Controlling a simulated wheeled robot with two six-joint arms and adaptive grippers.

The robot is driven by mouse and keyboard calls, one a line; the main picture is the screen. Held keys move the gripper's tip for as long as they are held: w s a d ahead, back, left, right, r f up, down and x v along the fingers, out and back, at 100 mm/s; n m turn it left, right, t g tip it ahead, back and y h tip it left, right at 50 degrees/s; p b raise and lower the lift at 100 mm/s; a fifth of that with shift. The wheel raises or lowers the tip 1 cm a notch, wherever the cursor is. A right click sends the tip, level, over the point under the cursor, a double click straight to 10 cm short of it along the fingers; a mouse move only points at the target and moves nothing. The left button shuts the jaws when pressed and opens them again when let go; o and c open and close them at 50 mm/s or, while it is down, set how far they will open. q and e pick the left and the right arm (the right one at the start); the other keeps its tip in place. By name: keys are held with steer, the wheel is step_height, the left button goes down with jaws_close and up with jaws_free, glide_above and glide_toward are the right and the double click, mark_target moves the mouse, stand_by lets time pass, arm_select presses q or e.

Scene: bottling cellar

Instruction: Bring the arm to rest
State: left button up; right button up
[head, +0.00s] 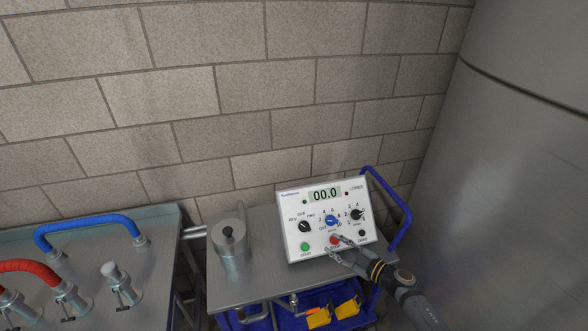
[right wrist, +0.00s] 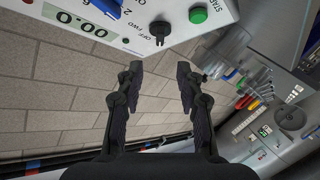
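My right gripper (head: 335,245) comes in from the lower right in the head view, in front of the lower part of a white control box (head: 290,221). In the right wrist view the two dark fingers of my right gripper (right wrist: 160,76) stand apart with nothing between them. The box's face (right wrist: 185,12) lies beyond the fingertips, turned upside down. I cannot tell whether the fingers touch it. The box shows a display (head: 325,194) reading 00.0, a blue knob (head: 331,221), black knobs, a green button (head: 305,246) and a partly covered red button. My left gripper is out of view.
The box stands on a metal cart (head: 262,284) with a blue handle (head: 396,205), beside a metal cylinder (head: 230,246). A bench (head: 150,222) with blue and red hoses is at left. A large steel tank (head: 515,150) stands close at right. A brick wall is behind.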

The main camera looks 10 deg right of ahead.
steer(key=s+d+r+m+t+h, duration=0.15)
steer(key=d+r+m+h, duration=0.35)
steer(key=m+h, duration=0.55)
steer(key=s+a+f+g, duration=0.1)
steer(key=s+a+g, duration=0.25)
steer(key=s, duration=0.45)
steer(key=s+a+f+m+g+y, duration=0.15)
steer(key=s+g, duration=0.25)
steer(key=s, duration=0.4)
steer(key=s+a+g, duration=0.3)
steer(key=s+g, duration=0.1)
steer(key=s, duration=0.4)
step_height(320, 180, down, 30)
steer(key=s+d+g+b, duration=0.2)
steer(key=s+d+b, duration=0.1)
steer(key=s+d+f+b, duration=0.1)
steer(key=s+f+b, duration=0.1)
steer(key=s+f, duration=1.5)
steer(key=shift+s+f+g, duration=0.25)
steer(key=shift+f+g, duration=0.05)
